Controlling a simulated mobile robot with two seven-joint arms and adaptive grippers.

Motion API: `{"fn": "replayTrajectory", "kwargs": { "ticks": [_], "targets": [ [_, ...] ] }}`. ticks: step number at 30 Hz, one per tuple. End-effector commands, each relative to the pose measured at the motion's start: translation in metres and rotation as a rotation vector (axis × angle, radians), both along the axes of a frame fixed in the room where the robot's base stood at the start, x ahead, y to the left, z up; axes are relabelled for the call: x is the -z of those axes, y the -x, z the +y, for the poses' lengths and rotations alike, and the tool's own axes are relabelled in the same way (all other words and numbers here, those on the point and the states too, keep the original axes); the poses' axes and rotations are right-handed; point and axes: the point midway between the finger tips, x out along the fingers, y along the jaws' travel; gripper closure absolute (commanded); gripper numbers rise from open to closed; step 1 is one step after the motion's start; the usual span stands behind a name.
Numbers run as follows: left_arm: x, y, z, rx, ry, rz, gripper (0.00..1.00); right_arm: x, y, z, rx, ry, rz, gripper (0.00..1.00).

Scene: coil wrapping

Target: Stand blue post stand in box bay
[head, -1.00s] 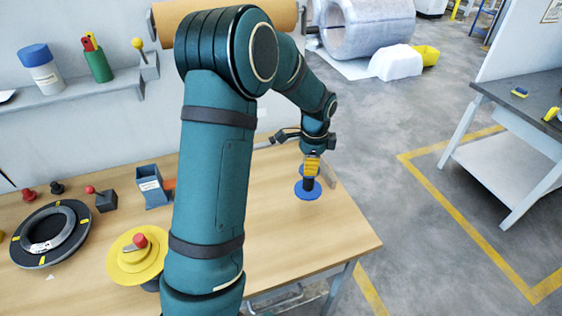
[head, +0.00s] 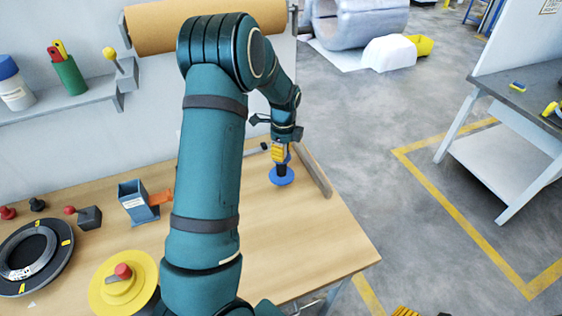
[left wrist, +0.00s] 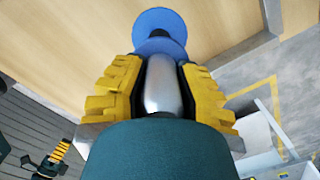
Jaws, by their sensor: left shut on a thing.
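The blue post stand shows in the head view as a round blue disc (head: 284,178) with a dark post, over the far right part of the table. My left gripper (head: 279,153) is shut on it from above. In the left wrist view the yellow-padded left fingers (left wrist: 158,90) close around a silvery post, with the blue disc (left wrist: 160,22) beyond. I cannot tell whether the disc touches the table. Part of my right gripper (head: 405,311) shows at the bottom edge of the head view; its opening is unclear. No box bay can be made out with certainty.
A grey-blue labelled box (head: 133,207), a yellow spool (head: 110,295) and a black ring (head: 20,270) stand on the left. The table's front right is clear.

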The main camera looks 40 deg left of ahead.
Motion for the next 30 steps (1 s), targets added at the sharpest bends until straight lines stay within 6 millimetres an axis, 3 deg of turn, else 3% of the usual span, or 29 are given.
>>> {"fn": "replayTrajectory", "kwargs": {
  "ticks": [10,21,22,24,30],
  "targets": [
    [0.037,0.000,0.000,-0.001,0.001,0.002,1.00,0.001,0.000,0.000,0.000,0.000,0.000,0.27],
    [0.042,0.000,0.000,-0.001,0.000,0.000,1.00,0.005,0.000,0.000,-0.001,0.001,0.000,0.27],
    [0.042,0.000,0.000,-0.001,0.000,0.001,0.66,0.005,0.000,0.000,-0.001,0.001,0.000,0.27],
    [0.041,0.000,0.000,-0.001,0.000,0.001,0.47,0.004,0.000,0.000,0.000,0.001,0.000,0.27],
    [0.041,0.000,0.000,-0.001,0.000,0.001,0.47,0.004,0.000,0.000,0.000,0.001,0.000,0.27]
  ]
}}
